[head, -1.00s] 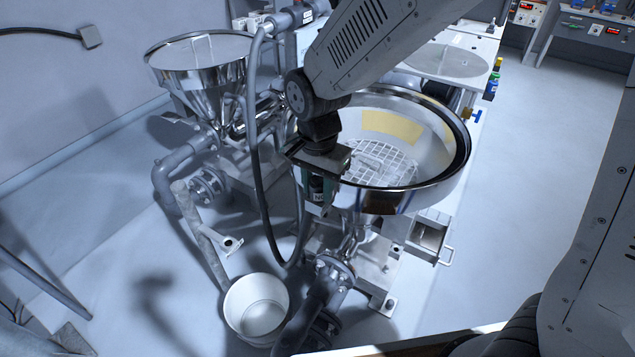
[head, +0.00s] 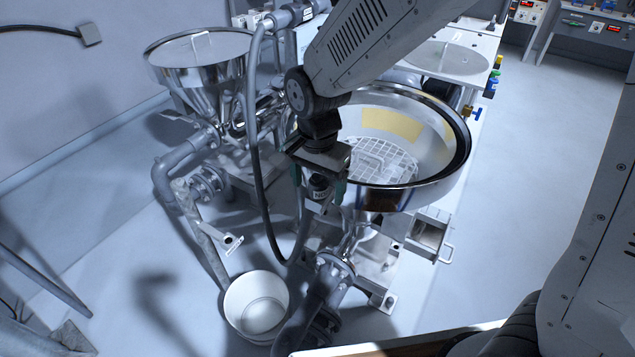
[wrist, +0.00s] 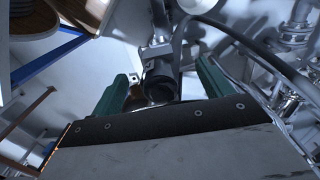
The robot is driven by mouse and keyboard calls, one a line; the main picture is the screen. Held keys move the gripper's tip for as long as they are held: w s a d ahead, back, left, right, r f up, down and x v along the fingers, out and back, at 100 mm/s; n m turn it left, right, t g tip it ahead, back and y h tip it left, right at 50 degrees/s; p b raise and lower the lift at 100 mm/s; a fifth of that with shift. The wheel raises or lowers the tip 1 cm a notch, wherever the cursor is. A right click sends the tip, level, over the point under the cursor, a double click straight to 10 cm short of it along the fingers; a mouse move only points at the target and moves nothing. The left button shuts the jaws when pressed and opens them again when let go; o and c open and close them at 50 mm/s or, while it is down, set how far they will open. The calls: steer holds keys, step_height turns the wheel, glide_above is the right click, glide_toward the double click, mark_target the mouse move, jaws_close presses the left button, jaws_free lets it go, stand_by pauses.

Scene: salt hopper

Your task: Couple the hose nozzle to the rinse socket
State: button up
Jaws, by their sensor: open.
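My gripper (head: 321,189) hangs at the front left rim of the right hopper bowl, pointing down. Its green fingers are apart, with a dark round fitting (head: 318,184) between them, probably the hose nozzle. In the wrist view, my gripper (wrist: 163,82) shows a finger on each side of this dark cylinder (wrist: 160,84), with visible gaps. A grey fitting (wrist: 156,50) adjoins the cylinder's far side. The black hose (head: 262,185) hangs in a loop and rises toward my gripper; it also arches through the wrist view (wrist: 245,42). I cannot clearly identify the rinse socket or tell whether it meets the nozzle.
The steel hopper bowl (head: 455,165) with a grate stands right beside my gripper. A lidded hopper (head: 205,65) stands to the left. Floor at right is clear.

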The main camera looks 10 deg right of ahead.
mark_target(318, 180)
steer(key=shift+r, duration=0.15)
steer(key=shift+r, duration=2.85)
step_height(318, 180, up, 8)
steer(key=shift+f, duration=0.1)
